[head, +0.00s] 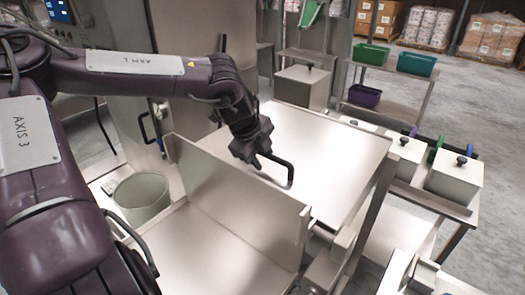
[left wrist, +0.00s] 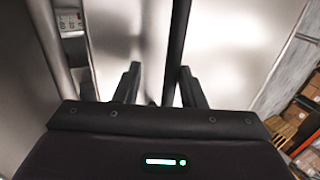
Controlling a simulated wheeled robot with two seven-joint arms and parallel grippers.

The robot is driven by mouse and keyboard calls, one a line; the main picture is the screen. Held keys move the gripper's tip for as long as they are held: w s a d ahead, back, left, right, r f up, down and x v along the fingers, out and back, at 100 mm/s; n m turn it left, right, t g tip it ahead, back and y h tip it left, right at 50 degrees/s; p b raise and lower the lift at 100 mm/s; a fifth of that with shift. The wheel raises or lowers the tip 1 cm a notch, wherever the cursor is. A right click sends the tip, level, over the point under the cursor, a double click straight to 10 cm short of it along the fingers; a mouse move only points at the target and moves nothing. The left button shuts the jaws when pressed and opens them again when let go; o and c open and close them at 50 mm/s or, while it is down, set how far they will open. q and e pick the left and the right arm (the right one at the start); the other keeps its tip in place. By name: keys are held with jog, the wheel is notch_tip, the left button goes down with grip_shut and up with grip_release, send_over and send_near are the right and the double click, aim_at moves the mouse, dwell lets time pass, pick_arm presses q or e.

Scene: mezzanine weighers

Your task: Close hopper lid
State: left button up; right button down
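The hopper lid (head: 335,145) looks like a broad, bare steel panel behind an upright steel wall (head: 240,195); its exact tilt is hard to tell. A bent black bar handle (head: 291,174) stands out from the lid. My left gripper (head: 257,160) is at the handle's left end, above the upright wall. In the left wrist view the handle (left wrist: 174,45) runs between my two fingers (left wrist: 158,88), nearer the right one. The fingers are apart, with gaps visible beside the bar. My right gripper is not in view.
A grey-green bucket (head: 140,198) stands left of the steel wall. Lidded steel boxes (head: 455,180) with black knobs line the right side. Green bins (head: 416,63) and a purple bin (head: 364,96) sit on a rack behind. Open floor lies at the far right.

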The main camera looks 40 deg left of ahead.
pick_arm(q)
jog(key=shift+r, duration=0.2)
jog(key=shift+r, duration=0.4)
jog(key=b+v, duration=0.1)
jog(key=v, duration=0.6)
jog(key=shift+b, duration=0.3)
jog(key=shift+s+f, duration=0.1)
